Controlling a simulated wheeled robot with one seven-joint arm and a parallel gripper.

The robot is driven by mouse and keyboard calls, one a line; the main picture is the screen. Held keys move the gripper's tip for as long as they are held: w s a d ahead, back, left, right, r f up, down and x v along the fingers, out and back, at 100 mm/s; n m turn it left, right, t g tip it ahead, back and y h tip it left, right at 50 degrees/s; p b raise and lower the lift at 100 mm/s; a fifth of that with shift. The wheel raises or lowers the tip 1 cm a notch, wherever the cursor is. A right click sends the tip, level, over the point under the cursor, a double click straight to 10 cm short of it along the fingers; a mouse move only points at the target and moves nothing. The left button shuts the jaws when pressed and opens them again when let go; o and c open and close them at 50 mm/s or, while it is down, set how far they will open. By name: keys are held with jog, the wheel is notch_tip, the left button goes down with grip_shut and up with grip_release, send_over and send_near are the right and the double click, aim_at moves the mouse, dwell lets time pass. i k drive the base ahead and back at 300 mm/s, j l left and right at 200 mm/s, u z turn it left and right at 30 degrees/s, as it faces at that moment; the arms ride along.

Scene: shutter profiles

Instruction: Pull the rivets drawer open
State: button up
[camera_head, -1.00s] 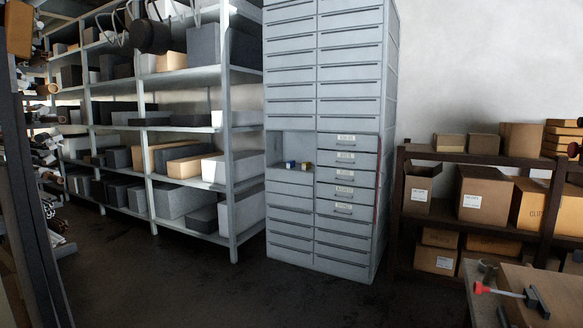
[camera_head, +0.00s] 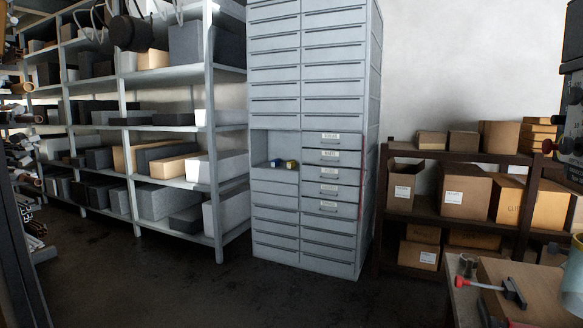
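A tall grey drawer cabinet (camera_head: 316,240) stands in the middle of the view, on the floor before a pale wall. Its right column holds several drawers with white labels and handles (camera_head: 329,173); all look shut. The labels are too small to read, so I cannot tell which one is the rivets drawer. To their left is an open recess (camera_head: 262,150) with a small blue item (camera_head: 277,163) and a small yellow item (camera_head: 291,164) in it. My gripper is not in view.
Grey shelving (camera_head: 218,240) with boxes stands to the left. A dark rack (camera_head: 400,220) with cardboard boxes stands right of the cabinet. A workbench (camera_head: 468,300) with a red-handled clamp (camera_head: 480,283) is at bottom right. The dark floor (camera_head: 200,295) before the cabinet is clear.

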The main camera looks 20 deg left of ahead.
aim_at(330, 158)
jog(key=j, duration=0.65)
jog(key=i+j, duration=0.15)
jog(key=j, duration=0.5)
jog(key=i+j, duration=0.2)
jog(key=j, duration=0.15)
jog(key=i+j, duration=0.2)
jog(key=j, duration=0.15)
jog(key=i+j, duration=0.2)
jog(key=j, duration=0.15)
jog(key=i+j, duration=0.15)
jog(key=i, duration=0.7)
jog(key=i+j, duration=0.1)
jog(key=i, duration=0.75)
jog(key=i+j, duration=0.15)
jog(key=i, duration=0.65)
jog(key=i+j, duration=0.15)
jog(key=i, duration=0.7)
jog(key=i+l, duration=0.15)
jog(key=i, duration=0.2)
jog(key=i+l, duration=0.15)
jog(key=i, duration=0.2)
jog(key=i+l, duration=0.15)
jog(key=i, duration=0.25)
